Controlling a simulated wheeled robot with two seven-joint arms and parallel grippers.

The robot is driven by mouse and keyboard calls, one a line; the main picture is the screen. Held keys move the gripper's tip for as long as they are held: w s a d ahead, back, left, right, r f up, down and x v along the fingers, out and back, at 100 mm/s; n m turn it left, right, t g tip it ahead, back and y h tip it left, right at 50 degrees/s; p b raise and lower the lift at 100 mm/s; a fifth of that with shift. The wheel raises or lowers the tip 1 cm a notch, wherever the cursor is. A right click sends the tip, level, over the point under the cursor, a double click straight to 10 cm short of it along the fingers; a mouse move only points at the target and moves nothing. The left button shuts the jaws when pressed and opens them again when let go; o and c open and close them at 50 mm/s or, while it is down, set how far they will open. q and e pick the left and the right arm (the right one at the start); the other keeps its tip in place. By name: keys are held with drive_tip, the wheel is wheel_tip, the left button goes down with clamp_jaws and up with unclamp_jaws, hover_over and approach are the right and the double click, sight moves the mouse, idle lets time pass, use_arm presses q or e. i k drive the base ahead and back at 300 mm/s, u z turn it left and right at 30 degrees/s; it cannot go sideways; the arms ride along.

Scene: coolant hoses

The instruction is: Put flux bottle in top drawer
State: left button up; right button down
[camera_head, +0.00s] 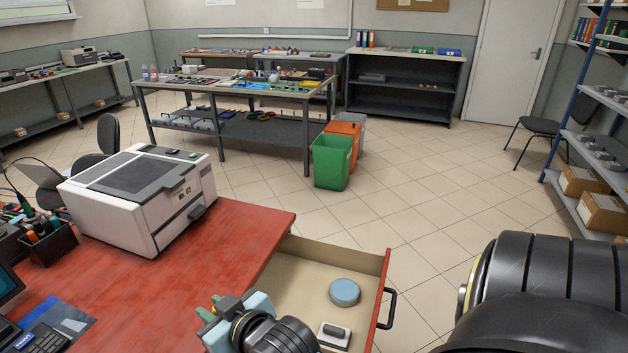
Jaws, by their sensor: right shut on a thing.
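The top drawer (294,250) is pulled out from the red desk, open at the top. My right gripper (212,308) is low in the picture, beside the drawer's left part and over the desk's edge as seen here. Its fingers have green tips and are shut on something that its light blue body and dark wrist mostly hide. I cannot make out a flux bottle for certain. My left gripper is not in view.
The drawer holds a round blue tin (344,291) and a white block with a dark top (334,336); room is free around them. The drawer's black handle (388,309) sticks out right. A white printer (140,195) and a tool holder (45,240) stand on the desk (190,265).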

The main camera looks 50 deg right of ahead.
sight(305, 311)
drive_tip(key=u, duration=3.2)
drive_tip(key=k, duration=2.6)
drive_tip(key=z, duration=0.9)
